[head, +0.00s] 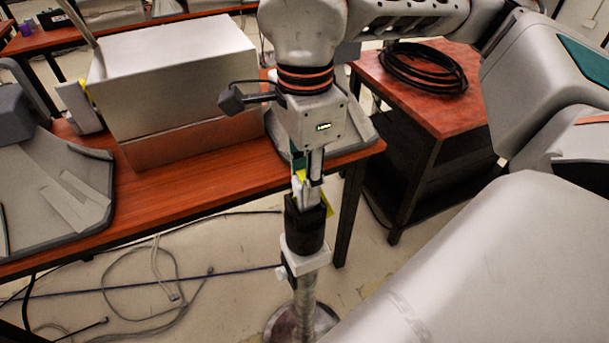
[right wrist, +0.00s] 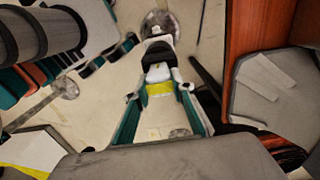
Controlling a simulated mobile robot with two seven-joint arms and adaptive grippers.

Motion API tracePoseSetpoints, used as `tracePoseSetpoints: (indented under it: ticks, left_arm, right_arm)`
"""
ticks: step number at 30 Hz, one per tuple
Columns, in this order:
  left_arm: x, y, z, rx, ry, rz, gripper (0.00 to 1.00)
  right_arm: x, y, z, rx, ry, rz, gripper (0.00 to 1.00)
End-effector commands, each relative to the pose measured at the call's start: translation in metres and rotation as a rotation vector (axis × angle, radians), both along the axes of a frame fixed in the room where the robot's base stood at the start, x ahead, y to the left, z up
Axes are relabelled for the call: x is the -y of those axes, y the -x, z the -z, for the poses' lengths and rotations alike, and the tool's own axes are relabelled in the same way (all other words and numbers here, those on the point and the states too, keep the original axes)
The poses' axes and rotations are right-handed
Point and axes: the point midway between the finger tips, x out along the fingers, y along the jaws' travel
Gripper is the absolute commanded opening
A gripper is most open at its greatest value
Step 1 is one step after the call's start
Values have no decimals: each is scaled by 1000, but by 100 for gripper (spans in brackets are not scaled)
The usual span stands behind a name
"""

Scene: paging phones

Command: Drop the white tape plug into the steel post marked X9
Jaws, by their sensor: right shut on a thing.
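My right gripper (head: 307,182) comes down from the top in the head view and is shut on the white tape plug (head: 308,192), which has a yellow band. In the right wrist view the plug (right wrist: 158,73) shows between the two green-padded fingers (right wrist: 160,88). Directly below it stands a steel post (head: 306,292) with a black cup-like top (head: 305,228) and a white collar. The plug's lower end is at the cup's rim; I cannot tell how far inside it is. No X9 marking is readable. My left gripper is not in view.
A red-brown table (head: 240,157) with a large pale box (head: 175,80) stands behind and left of the post. A second table (head: 440,105) at the right carries a coil of black cable (head: 423,68). Loose cables (head: 165,290) lie on the floor at the left.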

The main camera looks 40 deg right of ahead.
Motion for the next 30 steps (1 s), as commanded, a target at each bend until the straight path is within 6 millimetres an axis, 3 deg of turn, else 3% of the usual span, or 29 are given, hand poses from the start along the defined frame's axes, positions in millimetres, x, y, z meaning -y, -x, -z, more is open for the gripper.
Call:
tracePoseSetpoints:
  ticks: [9, 10, 11, 23, 30]
  left_arm:
    - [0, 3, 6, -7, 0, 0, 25]
    - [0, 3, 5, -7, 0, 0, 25]
    - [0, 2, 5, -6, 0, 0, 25]
    - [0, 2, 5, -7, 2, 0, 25]
    - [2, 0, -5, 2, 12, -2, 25]
  right_arm:
    - [0, 0, 6, 0, 0, 0, 2]
    - [0, 0, 6, 1, -1, 0, 29]
    - [0, 0, 6, 1, -1, 0, 31]
    - [0, 0, 5, 0, 0, 0, 31]
    - [0, 0, -15, 6, 0, -1, 31]
